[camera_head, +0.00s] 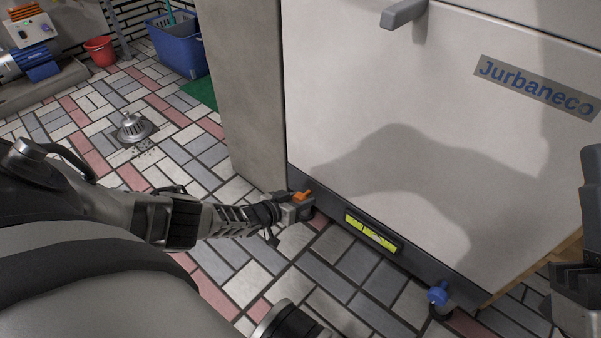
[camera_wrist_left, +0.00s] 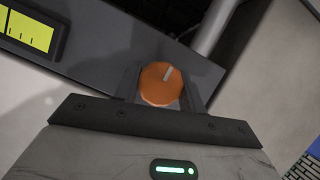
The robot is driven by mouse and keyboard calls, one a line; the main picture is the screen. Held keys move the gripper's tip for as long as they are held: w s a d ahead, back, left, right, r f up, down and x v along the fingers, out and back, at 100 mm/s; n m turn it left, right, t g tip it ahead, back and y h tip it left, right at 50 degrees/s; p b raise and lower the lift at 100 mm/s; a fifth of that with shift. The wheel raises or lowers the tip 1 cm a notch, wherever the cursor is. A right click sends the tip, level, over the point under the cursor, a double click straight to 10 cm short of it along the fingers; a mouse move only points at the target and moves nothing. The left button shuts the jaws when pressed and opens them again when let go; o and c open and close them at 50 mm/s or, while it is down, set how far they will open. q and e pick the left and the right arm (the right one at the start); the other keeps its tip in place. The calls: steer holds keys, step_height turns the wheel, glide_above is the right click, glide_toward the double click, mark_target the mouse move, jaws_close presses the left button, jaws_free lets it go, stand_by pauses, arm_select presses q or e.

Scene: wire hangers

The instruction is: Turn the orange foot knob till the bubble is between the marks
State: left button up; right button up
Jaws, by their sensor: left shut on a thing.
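The orange foot knob (camera_head: 302,196) is at the lower left corner of the white appliance. My left gripper (camera_head: 297,208) is shut on it. In the left wrist view the orange knob (camera_wrist_left: 160,84) shows a pale pointer line tilted slightly right of straight up. The yellow-green level (camera_head: 371,231) is set in the dark base strip, right of the knob. Its left-hand view, the level (camera_wrist_left: 28,30) in the wrist picture, is cut off and shows dark marks. I cannot make out the bubble. My right gripper (camera_head: 576,285) is at the right edge, partly cut off.
A blue foot knob (camera_head: 437,296) is at the appliance's right end. The white appliance front (camera_head: 430,130) rises above the base strip. A grey pillar (camera_head: 243,90) stands left of it. A metal drain cover (camera_head: 132,127), red bucket (camera_head: 100,51) and blue bin (camera_head: 178,45) are farther off.

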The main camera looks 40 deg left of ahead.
arm_select(q)
steer(key=shift+m+y, duration=0.4)
steer(key=shift+m, duration=0.1)
steer(key=shift+m+y+p, duration=0.6)
steer(key=shift+m+y, duration=0.1)
steer(key=shift+m, duration=0.2)
steer(key=shift+m+y, duration=0.5)
steer(key=shift+m, duration=0.3)
arm_select(e)
steer(key=shift+w+d+f+m+h, duration=0.1)
steer(key=shift+w+f+m+h, duration=0.2)
steer(key=shift+f+m+h, duration=0.4)
steer(key=shift+w+d+f+m+h, duration=0.1)
steer(key=shift+w+f+m+h, duration=0.25)
steer(key=shift+m+h, duration=0.65)
arm_select(q)
steer(key=o, duration=1)
steer(key=shift+c, duration=0.2)
arm_select(e)
steer(key=shift+r, duration=0.15)
